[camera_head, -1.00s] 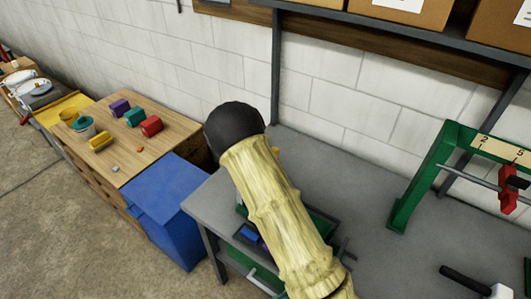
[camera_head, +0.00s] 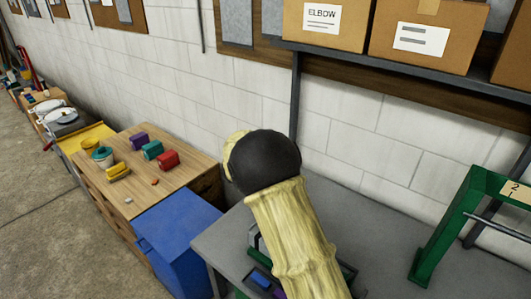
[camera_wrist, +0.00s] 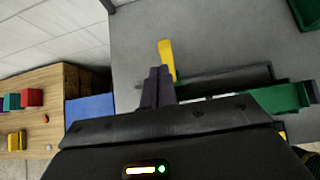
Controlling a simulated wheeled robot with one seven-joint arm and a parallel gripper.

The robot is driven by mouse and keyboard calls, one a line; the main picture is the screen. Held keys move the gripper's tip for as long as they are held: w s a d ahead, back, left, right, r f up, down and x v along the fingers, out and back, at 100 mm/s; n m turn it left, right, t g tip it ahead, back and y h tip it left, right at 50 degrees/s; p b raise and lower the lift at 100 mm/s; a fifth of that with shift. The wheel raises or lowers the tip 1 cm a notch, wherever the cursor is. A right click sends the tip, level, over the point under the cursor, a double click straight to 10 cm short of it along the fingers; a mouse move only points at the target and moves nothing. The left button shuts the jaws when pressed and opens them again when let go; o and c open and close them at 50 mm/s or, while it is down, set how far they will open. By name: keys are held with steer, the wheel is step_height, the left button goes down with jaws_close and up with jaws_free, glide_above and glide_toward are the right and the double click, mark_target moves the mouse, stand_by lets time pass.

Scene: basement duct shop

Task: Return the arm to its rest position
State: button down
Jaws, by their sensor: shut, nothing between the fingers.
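My gripper (camera_wrist: 158,88) shows in the wrist view with its two dark fingers together and nothing between them. It is over the grey workbench (camera_wrist: 200,35), close to a yellow piece (camera_wrist: 166,58) and a green tray (camera_wrist: 272,97) beyond and beside the fingers. In the head view my arm, in a pale yellow sleeve with a black rounded joint, reaches up over the grey bench (camera_head: 345,190) and hides part of the tray. My gripper itself is hidden in the head view.
A wooden cabinet (camera_head: 185,178) at left holds purple, teal, red and yellow blocks. A blue bin (camera_head: 178,235) stands between it and the bench. A green frame (camera_head: 446,225) stands on the bench at right. A shelf with cardboard boxes (camera_head: 425,35) hangs above.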

steer(key=s+d+m+g+y+b, duration=0.1)
steer(key=s+d+m+g+y, duration=0.1)
steer(key=s+m, duration=1.1)
steer(key=s+d+m+g+y+b, duration=0.1)
steer(key=s+d+m+y, duration=0.3)
steer(key=s+m, duration=1)
steer(key=s+d+g, duration=0.1)
steer(key=s+d, duration=0.1)
steer(key=s, duration=0.3)
steer(key=shift+f, duration=0.3)
steer(key=shift+d, duration=0.1)
steer(key=shift+s+d, duration=0.1)
